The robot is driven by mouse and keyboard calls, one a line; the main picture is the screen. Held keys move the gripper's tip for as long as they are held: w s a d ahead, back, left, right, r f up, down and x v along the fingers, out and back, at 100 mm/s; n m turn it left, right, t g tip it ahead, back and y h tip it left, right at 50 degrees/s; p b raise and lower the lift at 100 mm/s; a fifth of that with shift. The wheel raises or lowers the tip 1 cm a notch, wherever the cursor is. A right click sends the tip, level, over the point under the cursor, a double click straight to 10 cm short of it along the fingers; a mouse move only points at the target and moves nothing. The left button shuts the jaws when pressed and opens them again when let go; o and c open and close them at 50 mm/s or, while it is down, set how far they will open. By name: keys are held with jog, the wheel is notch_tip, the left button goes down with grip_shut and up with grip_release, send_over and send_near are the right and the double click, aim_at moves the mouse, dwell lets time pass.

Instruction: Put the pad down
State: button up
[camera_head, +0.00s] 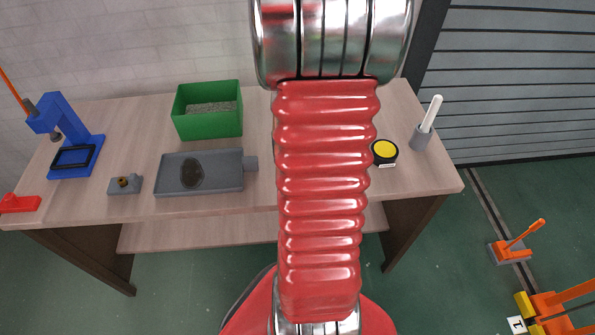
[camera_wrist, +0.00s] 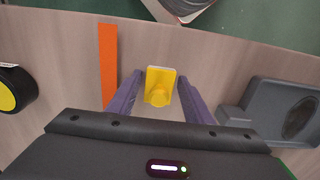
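The pad is taken to be the small yellow block with a round knob (camera_wrist: 159,86) in the wrist view. It stands over the wooden table between the two purple fingers of my gripper (camera_wrist: 160,77). A narrow strip of table shows between the block and each finger, so the fingers look open and not touching it. The block looks as if it rests on the table top. In the head view my red arm hides both the gripper and the yellow block.
An orange strip (camera_wrist: 108,65) lies left of the fingers, and a black roll with a yellow face (camera_head: 384,151) lies beyond it. A grey tray with a dark oval (camera_head: 215,172) is on the other side. A green bin (camera_head: 208,121) stands behind the tray on the table (camera_head: 240,208).

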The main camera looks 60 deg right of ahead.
jog(key=shift+o, duration=0.7)
jog(key=shift+r, duration=0.1)
notch_tip(320, 180, up, 12)
dwell(0.8)
jog(key=w+a+r+n+t+h, duration=0.1)
jog(key=w+a+r+n, duration=0.25)
jog(key=a, duration=0.45)
jog(key=w+a+r+n+t, duration=0.2)
jog(key=w+a+r, duration=0.15)
jog(key=a, duration=0.45)
jog(key=s+a+r+n+t, duration=0.1)
jog(key=a+r+n, duration=0.1)
jog(key=a, duration=0.5)
jog(key=s+a+r+n+t+y, duration=0.1)
jog(key=s+a+n, duration=0.1)
jog(key=a, duration=0.5)
jog(key=shift+s+a+r+t, duration=0.3)
jog(key=shift+a+r, duration=0.05)
jog(key=shift+r, duration=0.05)
